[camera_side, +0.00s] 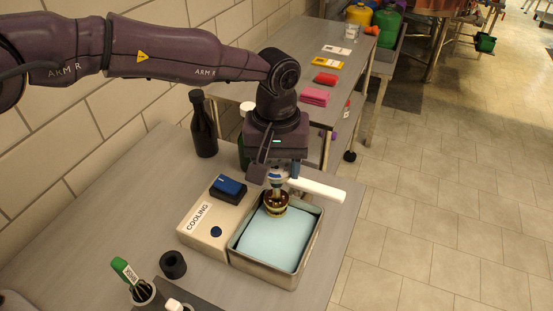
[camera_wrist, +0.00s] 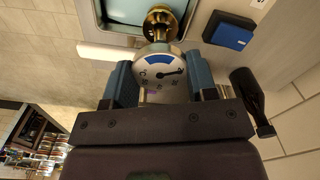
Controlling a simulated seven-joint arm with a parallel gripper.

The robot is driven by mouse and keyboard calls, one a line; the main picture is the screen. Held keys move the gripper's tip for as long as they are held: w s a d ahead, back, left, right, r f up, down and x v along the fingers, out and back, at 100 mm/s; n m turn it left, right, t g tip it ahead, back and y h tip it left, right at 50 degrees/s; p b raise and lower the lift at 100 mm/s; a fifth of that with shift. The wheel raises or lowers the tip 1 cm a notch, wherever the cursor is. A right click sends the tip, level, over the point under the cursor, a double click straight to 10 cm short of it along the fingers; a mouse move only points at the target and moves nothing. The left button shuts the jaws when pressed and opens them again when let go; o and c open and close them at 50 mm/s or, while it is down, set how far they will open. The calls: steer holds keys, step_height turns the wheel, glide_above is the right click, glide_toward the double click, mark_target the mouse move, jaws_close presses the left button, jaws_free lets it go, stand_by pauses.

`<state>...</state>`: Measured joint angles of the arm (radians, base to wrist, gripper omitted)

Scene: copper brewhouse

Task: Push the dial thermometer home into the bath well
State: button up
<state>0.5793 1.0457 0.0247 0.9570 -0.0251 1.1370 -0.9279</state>
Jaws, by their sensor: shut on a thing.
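The dial thermometer (camera_wrist: 163,72) has a white face with a blue sector and a dark needle. My gripper (camera_wrist: 160,82) is shut on it, with a blue finger on each side of the dial. In the side view the thermometer (camera_side: 277,181) is below my gripper (camera_side: 279,172), directly above the brass bath well (camera_side: 276,207). The well also shows in the wrist view (camera_wrist: 160,20), just beyond the dial. The stem's lower end is hidden, so I cannot tell how deep it sits. The cooling bath (camera_side: 250,262) is a metal tray of pale blue liquid.
The cream cooling unit (camera_side: 200,232) with a blue switch (camera_side: 229,186) adjoins the bath on the left. A white bar (camera_side: 317,189) extends at the bath's far side. A dark bottle (camera_side: 203,125) and a black ring (camera_side: 173,264) stand on the bench.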

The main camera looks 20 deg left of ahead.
steer(key=shift+f, duration=0.85)
steer(key=o, duration=1.1)
steer(key=shift+r, duration=2.5)
steer(key=shift+r, duration=0.1)
